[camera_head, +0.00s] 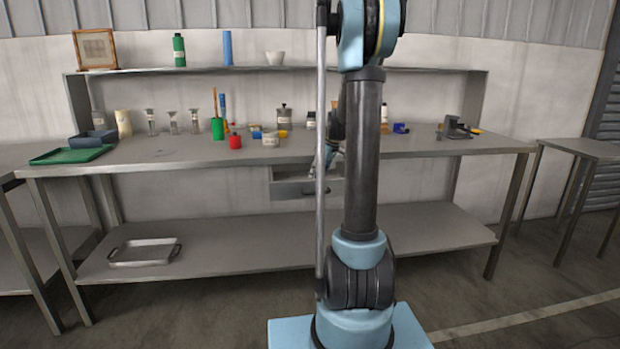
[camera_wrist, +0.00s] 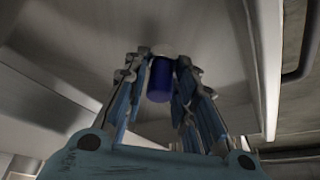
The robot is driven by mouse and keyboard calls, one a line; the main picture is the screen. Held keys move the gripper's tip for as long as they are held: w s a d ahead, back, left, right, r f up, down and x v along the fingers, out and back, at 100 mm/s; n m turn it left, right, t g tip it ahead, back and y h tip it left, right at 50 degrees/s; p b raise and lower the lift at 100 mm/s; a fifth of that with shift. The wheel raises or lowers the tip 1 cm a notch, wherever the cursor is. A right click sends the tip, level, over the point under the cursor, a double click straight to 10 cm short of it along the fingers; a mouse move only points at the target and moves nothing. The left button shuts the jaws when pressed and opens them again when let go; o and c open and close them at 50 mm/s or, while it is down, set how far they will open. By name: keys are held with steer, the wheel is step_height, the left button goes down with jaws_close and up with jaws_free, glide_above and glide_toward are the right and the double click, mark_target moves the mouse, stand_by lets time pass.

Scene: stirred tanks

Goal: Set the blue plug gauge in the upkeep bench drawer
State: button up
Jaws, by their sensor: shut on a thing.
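The blue plug gauge (camera_wrist: 160,85) shows in the wrist view as a short blue cylinder with a pale end. My gripper (camera_wrist: 162,72) is shut on it, one finger on each side. A grey metal surface lies beyond the gauge; I cannot tell whether the gauge touches it. In the head view the bench drawer (camera_head: 288,189) stands pulled out under the worktop, left of my arm column. Part of my gripper (camera_head: 327,160) shows just above the drawer, mostly behind my arm. The gauge cannot be made out there.
The worktop (camera_head: 210,152) carries jars, glassware, a green cup (camera_head: 217,128), a red pot (camera_head: 235,141) and a green tray (camera_head: 70,156). A shelf (camera_head: 140,70) runs above. A metal tray (camera_head: 145,252) lies on the lower shelf.

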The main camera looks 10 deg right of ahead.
steer(key=w+a, duration=0.1)
steer(key=w+a+f, duration=0.1)
steer(key=w+a, duration=0.1)
steer(key=shift+s+d+f, duration=0.1)
stand_by(0.3)
steer(key=o, duration=1.1)
steer(key=shift+f, duration=0.1)
steer(key=shift+c, duration=0.2)
